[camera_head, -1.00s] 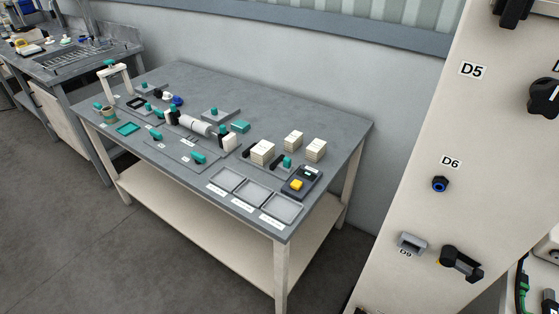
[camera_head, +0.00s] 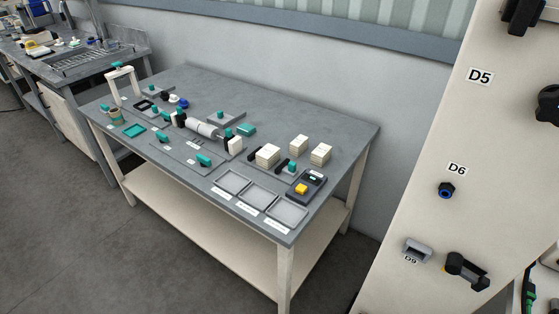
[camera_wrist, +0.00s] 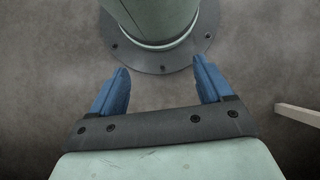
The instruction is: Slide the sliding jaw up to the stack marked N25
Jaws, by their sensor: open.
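Three cream stacks stand near the right end of the grey table in the head view: a front-left stack (camera_head: 267,156), a back stack (camera_head: 299,145) and a right stack (camera_head: 320,153). The mark N25 is too small to read on any of them. A teal knob (camera_head: 292,167) on a dark part sits between the front-left and right stacks; it may be the sliding jaw, but I cannot tell for sure. My gripper (camera_wrist: 160,66) shows only in the wrist view. Its two blue fingers are apart with nothing between them, over the floor, away from the table.
The grey table (camera_head: 330,112) also holds empty trays (camera_head: 233,182) at the front, a dark box with a yellow button (camera_head: 302,188), a roller (camera_head: 203,129) and several teal-knobbed parts. A cream panel (camera_head: 425,200) with labelled controls stands at the right. The table's back right is clear.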

